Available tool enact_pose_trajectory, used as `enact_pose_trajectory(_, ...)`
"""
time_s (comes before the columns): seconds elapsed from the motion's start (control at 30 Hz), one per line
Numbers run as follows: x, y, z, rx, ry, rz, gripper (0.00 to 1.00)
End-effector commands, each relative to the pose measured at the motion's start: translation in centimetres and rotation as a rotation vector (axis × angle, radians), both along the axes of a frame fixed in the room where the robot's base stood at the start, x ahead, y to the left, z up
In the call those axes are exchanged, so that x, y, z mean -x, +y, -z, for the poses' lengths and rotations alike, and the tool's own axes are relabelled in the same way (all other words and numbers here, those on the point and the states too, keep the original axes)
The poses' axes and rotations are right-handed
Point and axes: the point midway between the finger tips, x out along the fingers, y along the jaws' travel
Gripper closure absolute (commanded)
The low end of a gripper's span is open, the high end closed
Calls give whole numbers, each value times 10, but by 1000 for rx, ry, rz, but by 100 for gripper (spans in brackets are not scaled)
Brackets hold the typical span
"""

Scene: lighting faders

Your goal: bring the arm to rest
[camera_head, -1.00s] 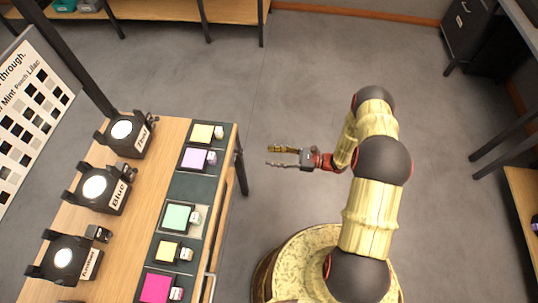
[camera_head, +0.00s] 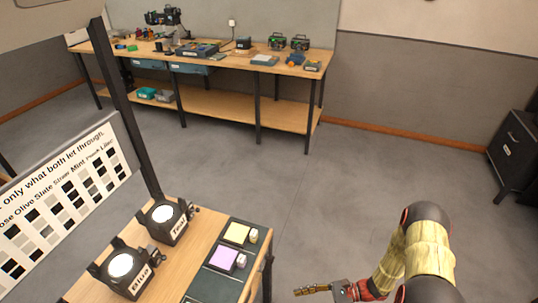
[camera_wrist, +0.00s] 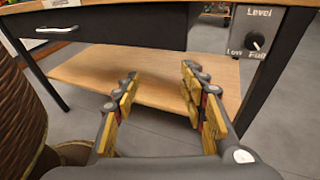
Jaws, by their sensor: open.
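My gripper (camera_head: 318,290) shows at the bottom of the head view, to the right of the lamp table (camera_head: 195,245) and apart from it; its lower part is cut off by the frame edge. In the wrist view my gripper (camera_wrist: 162,100) is open, with its yellow-padded fingers spread and nothing between them. Behind the fingers are a wooden lower shelf (camera_wrist: 90,70) and a dark drawer front (camera_wrist: 110,28) with a pale handle.
Lamps labelled Teal (camera_head: 166,222) and Blue (camera_head: 126,272) stand on the lamp table beside yellow (camera_head: 236,233) and lilac (camera_head: 223,257) filters. A printed chart (camera_head: 65,200) leans at left. A workbench (camera_head: 215,60) stands at the back. A Level knob (camera_wrist: 256,42) is close. Open floor (camera_head: 370,170) lies between.

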Motion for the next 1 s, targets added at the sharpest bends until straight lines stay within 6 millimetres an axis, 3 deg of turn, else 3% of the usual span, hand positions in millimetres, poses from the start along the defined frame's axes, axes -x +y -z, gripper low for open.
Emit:
enact_pose_trajectory(0.4,41,-38,-103,295,-244,-438,58)
enact_pose_trajectory(1.0,69,-91,-265,784,-727,-930,58)
